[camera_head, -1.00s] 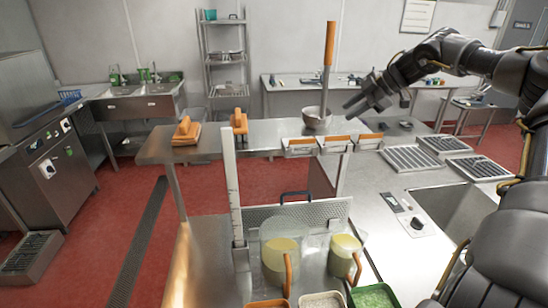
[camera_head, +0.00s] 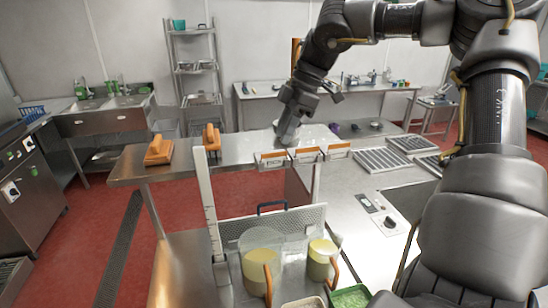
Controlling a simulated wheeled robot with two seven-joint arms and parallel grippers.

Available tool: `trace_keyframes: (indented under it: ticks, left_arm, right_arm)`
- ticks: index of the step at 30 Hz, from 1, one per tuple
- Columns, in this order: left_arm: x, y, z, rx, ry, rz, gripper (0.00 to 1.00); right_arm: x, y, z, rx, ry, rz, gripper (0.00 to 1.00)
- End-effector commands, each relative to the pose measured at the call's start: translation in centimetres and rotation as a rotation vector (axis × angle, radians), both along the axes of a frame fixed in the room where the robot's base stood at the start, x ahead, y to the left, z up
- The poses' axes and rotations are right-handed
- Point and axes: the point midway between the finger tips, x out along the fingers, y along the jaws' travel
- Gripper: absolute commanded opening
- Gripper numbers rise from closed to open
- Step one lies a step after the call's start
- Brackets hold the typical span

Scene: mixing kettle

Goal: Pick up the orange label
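Several white holders with orange-brown tops stand in a row along the near edge of the steel counter: a left orange label (camera_head: 273,155), a middle one (camera_head: 307,150) and a right one (camera_head: 337,146). Small markings on their fronts are too small to read. My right gripper (camera_head: 288,132) points down just behind and above the left and middle labels. Its fingers look dark and blurred, and I cannot tell whether they are apart or touch anything. My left gripper is not in view.
Two jugs of yellow liquid (camera_head: 262,262) (camera_head: 320,262) stand in front, beside a tall metal upright (camera_head: 207,205). Orange blocks (camera_head: 158,150) (camera_head: 211,138) sit on the counter at left. An orange-handled tool is partly hidden behind my arm.

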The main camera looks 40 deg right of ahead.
Motion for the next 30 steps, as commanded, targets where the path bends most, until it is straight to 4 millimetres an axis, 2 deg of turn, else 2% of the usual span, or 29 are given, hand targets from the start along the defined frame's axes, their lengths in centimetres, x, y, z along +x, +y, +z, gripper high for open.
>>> trace_keyframes:
  ticks: [5,12,18,25,30]
  left_arm:
    - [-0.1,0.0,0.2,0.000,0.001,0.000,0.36]
    - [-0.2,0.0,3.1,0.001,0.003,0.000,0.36]
    - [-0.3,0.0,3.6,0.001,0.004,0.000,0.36]
    - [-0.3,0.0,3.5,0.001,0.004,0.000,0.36]
    - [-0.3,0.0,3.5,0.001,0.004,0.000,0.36]
  right_arm:
    - [0.0,0.1,-0.3,0.001,0.000,0.000,0.31]
    - [0.3,1.5,-2.6,0.003,0.004,0.002,0.31]
    - [0.7,2.1,-4.7,0.001,0.000,-0.001,0.31]
    - [0.8,2.1,-5.0,0.000,-0.001,0.000,0.31]
    - [0.8,2.1,-4.9,0.000,-0.001,0.000,0.09]
